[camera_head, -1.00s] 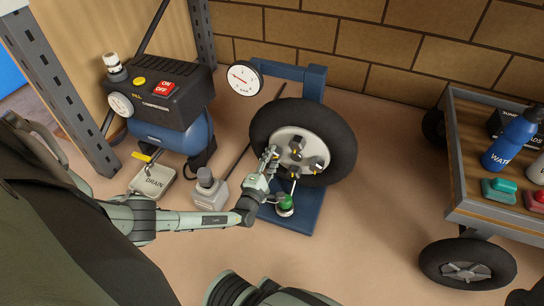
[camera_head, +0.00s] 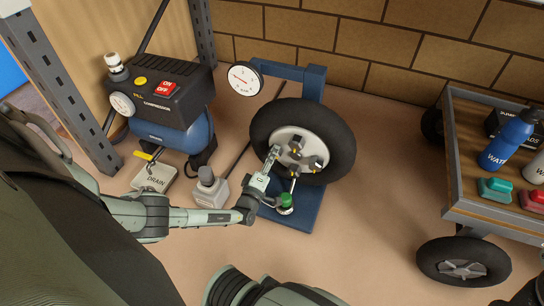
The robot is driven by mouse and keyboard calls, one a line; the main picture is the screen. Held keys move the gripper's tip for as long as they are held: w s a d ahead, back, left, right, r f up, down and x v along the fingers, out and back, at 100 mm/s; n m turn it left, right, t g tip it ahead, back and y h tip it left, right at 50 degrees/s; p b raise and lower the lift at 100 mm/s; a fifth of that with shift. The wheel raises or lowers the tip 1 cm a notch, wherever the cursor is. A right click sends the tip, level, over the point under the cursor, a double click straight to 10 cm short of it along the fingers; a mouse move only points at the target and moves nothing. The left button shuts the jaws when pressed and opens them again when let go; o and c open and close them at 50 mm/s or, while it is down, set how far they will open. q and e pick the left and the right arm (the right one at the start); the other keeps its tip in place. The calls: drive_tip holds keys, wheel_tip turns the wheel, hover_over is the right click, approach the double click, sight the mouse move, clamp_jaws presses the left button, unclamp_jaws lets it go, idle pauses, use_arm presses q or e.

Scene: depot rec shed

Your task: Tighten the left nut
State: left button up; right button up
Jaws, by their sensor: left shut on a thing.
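A black tyre (camera_head: 341,140) on a pale metal hub (camera_head: 314,144) stands upright on a blue stand (camera_head: 304,215). My left gripper (camera_head: 273,154) reaches in from the left and is shut at the hub's left side. The left nut is hidden by its fingers, which appear closed around it. My right gripper does not show.
A compressor (camera_head: 165,110) and a drain box (camera_head: 153,178) stand at left. A green-capped valve (camera_head: 286,202) is close under my gripper. A cart (camera_head: 455,150) stands right; floor between is clear.

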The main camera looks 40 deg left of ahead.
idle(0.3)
use_arm(q)
drive_tip(key=o, duration=1.2)
drive_tip(key=shift+c, duration=0.2)
drive_tip(key=shift+s, duration=0.1)
drive_tip(key=v, duration=1.2)
